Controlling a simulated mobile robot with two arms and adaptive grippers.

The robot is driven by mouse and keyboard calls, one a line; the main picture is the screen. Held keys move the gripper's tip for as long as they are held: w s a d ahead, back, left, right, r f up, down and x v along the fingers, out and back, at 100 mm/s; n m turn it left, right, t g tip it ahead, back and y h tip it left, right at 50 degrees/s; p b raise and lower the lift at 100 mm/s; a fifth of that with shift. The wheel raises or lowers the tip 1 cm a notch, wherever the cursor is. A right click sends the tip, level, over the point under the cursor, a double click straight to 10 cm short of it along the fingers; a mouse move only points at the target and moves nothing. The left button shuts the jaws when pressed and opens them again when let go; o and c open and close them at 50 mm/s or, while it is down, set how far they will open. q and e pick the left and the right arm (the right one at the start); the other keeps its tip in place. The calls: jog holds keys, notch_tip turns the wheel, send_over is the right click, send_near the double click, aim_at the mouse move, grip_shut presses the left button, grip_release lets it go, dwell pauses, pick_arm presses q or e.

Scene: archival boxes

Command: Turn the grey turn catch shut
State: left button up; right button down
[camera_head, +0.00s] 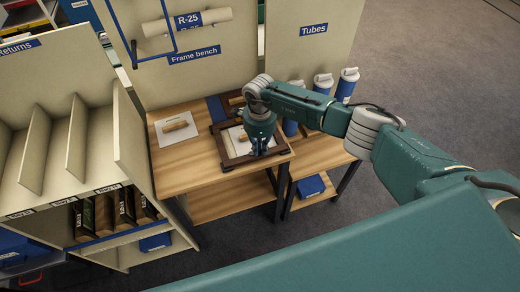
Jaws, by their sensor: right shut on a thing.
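A dark brown wooden frame (228,163) lies on the frame bench (196,178), with a pale sheet and a tan piece inside it. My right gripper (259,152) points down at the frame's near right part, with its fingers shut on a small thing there. By its place this is the grey turn catch, but the fingers hide it and I cannot see which way it is turned. My left gripper is not in view.
A white card with a tan block (177,127) lies left on the bench. Blue tubes with white caps (346,85) stand behind my right arm. A returns shelf (72,150) stands close on the left. The floor at right is clear.

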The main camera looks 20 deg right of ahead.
jog(key=m+b, duration=0.1)
jog(key=m, duration=0.2)
jog(key=shift+w+f+m+b, duration=0.1)
jog(key=shift+m+b, duration=0.2)
jog(key=shift+b, duration=0.05)
jog(key=m+b, duration=0.1)
jog(key=m, duration=0.2)
jog(key=shift+m, duration=0.4)
jog(key=m+b, duration=0.1)
jog(key=m, duration=0.2)
jog(key=shift+a+m, duration=0.1)
jog(key=shift+m, duration=0.2)
jog(key=shift+w+m+b, duration=0.15)
jog(key=shift+m+b, duration=0.5)
jog(key=shift+m, duration=1.15)
jog(key=c, duration=1.8)
grip_release()
jog(key=shift+o, duration=0.2)
jog(key=shift+r, duration=0.2)
notch_tip(320, 180, up, 12)
